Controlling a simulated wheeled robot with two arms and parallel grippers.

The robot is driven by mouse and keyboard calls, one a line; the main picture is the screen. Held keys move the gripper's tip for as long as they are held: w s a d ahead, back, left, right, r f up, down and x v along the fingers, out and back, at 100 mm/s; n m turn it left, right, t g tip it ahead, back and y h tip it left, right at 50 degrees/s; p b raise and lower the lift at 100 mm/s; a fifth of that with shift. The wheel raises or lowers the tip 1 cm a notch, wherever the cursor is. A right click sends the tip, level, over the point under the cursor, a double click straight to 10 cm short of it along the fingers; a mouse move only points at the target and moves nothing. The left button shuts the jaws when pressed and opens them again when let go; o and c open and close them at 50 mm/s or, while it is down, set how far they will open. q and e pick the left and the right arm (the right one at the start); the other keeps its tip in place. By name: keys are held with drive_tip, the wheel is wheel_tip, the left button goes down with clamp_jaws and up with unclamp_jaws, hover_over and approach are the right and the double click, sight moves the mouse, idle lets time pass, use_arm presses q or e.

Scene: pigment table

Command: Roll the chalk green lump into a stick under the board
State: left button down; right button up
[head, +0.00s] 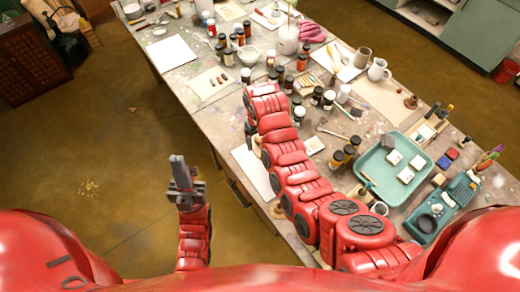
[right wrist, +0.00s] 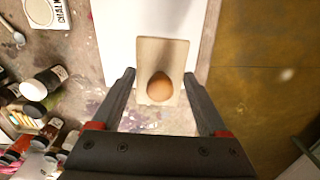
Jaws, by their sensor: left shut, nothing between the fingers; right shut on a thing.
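The board (right wrist: 150,52) is a small pale wooden rectangle with a round orange-brown knob (right wrist: 159,86), over a white sheet (right wrist: 115,35) in the right wrist view. My right gripper (right wrist: 159,76) is shut on the board, its fingers on either side of the knob. The exact contact is not clear. No chalk green lump can be made out; anything beneath the board is hidden. My left gripper (head: 180,168) is shut and empty, over the floor left of the table.
Several dark jars (right wrist: 41,83) stand left of the sheet, with a white chalk-labelled piece (right wrist: 46,12) farther up. A teal tray (head: 378,190) and a teal caddy (head: 455,208) lie to the right. The table edge (right wrist: 211,40) is close to the sheet's right side.

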drive_tip(key=c, duration=0.3)
drive_tip(key=shift+w+d+f+b, duration=0.1)
drive_tip(key=shift+d+f+b, duration=0.15)
drive_tip(key=shift+f+b, duration=1.15)
drive_tip(key=shift+d+f+b, duration=0.2)
drive_tip(key=shift+f+b, duration=0.4)
drive_tip(key=shift+f, duration=1.5)
drive_tip(key=shift+c, duration=0.2)
drive_tip(key=shift+f+b, duration=0.35)
drive_tip(key=shift+f, duration=0.1)
